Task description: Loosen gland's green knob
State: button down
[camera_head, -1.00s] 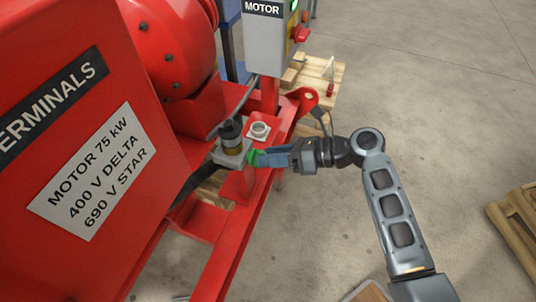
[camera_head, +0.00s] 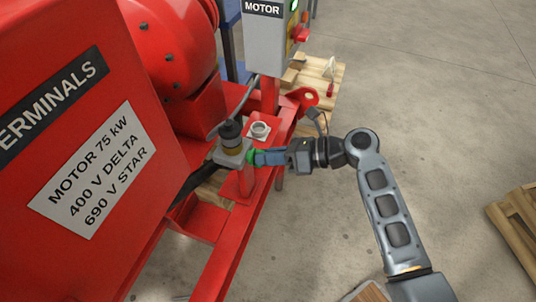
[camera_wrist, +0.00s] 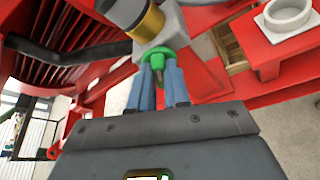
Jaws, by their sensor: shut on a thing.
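The gland's green knob (camera_wrist: 157,57) sits on the side of a pale grey block (camera_wrist: 155,22) below a brass and black cable gland (camera_wrist: 138,14). In the head view the knob (camera_head: 251,157) shows as a small green spot at the tip of my gripper (camera_head: 258,157). In the wrist view my gripper (camera_wrist: 158,78) has its blue fingers on both sides of the knob's stem, shut on it. The fingers hide part of the knob.
A grey ring fitting (camera_head: 259,130) on a red plate stands close behind the gland. The red motor terminal box (camera_head: 60,150) fills the left. A grey motor switch box (camera_head: 268,40) stands behind. Open concrete floor (camera_head: 440,130) lies to the right, with wooden pallets.

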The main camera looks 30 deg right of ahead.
jog(key=shift+a+p, duration=0.25)
jog(key=shift+p, duration=0.25)
jog(key=n+t+h+b, duration=0.2)
jog(key=n+b, duration=0.3)
jog(key=a+f+n+t+h+b, duration=0.1)
jog(key=n+t+h+b, duration=0.1)
jog(key=n+b, duration=0.3)
jog(key=n+t+h+b, duration=0.2)
jog(key=n+t+b, duration=0.1)
jog(key=n+b, duration=0.2)
jog(key=shift+s+a+f+n+t, duration=0.1)
jog(key=shift+s+a+n+t, duration=0.1)
jog(key=shift+n, duration=0.4)
jog(key=shift+s+a+f+n+t, duration=0.1)
jog(key=shift+s+n+t, duration=0.1)
jog(key=shift+n, duration=0.4)
jog(key=shift+d+r+b, duration=0.1)
jog(key=shift+r+b, duration=0.05)
jog(key=shift+b, duration=0.15)
